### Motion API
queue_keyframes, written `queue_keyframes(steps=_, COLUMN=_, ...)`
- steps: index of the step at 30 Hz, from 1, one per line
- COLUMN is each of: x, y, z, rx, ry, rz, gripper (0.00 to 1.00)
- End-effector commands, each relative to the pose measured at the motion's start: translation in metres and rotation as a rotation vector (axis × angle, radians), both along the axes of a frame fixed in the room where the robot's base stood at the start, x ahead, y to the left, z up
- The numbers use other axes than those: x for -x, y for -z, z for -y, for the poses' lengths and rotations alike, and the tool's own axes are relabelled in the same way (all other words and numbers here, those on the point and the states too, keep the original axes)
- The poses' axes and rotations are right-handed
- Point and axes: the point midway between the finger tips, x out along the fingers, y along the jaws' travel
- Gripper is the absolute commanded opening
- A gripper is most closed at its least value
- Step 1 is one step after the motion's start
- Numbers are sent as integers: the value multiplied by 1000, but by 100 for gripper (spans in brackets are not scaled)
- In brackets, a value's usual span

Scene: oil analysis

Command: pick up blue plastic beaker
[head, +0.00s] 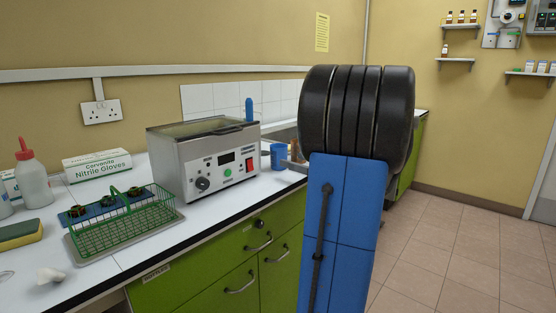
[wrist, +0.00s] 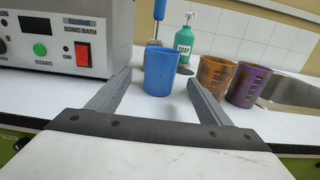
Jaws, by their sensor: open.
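The blue plastic beaker (wrist: 162,72) stands upright on the white worktop in the wrist view, ahead of my gripper (wrist: 156,92) and roughly in line with the gap between its fingers. My gripper is open and empty, with one finger on each side of that gap. In the head view the blue beaker (head: 278,156) shows just right of the sonic bath, close to the front edge. My own arm hides the worktop to the right of it, and my gripper is not clearly visible there.
The sonic bath (wrist: 68,42) stands close on the left. An orange beaker (wrist: 215,76) and a purple beaker (wrist: 248,84) stand to the right, before the sink (wrist: 290,98). A green soap bottle (wrist: 185,42) and a blue-handled brush (wrist: 159,12) are behind. A green wire basket (head: 125,214) is farther left.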

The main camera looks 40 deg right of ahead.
Motion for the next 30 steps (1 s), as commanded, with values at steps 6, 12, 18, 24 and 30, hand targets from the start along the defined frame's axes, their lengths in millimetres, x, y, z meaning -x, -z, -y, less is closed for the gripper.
queue_keyframes(steps=6, x=-34, y=0, z=-3, rx=1, ry=-3, rz=-1, gripper=72)
queue_keyframes(steps=12, x=-61, y=0, z=-5, rx=1, ry=-3, rz=0, gripper=72)
queue_keyframes(steps=18, x=-73, y=0, z=-6, rx=1, ry=0, rz=0, gripper=72)
queue_keyframes(steps=24, x=-84, y=0, z=-7, rx=0, ry=-2, rz=-1, gripper=72)
queue_keyframes(steps=30, x=-111, y=-2, z=-9, rx=1, ry=-3, rz=0, gripper=72)
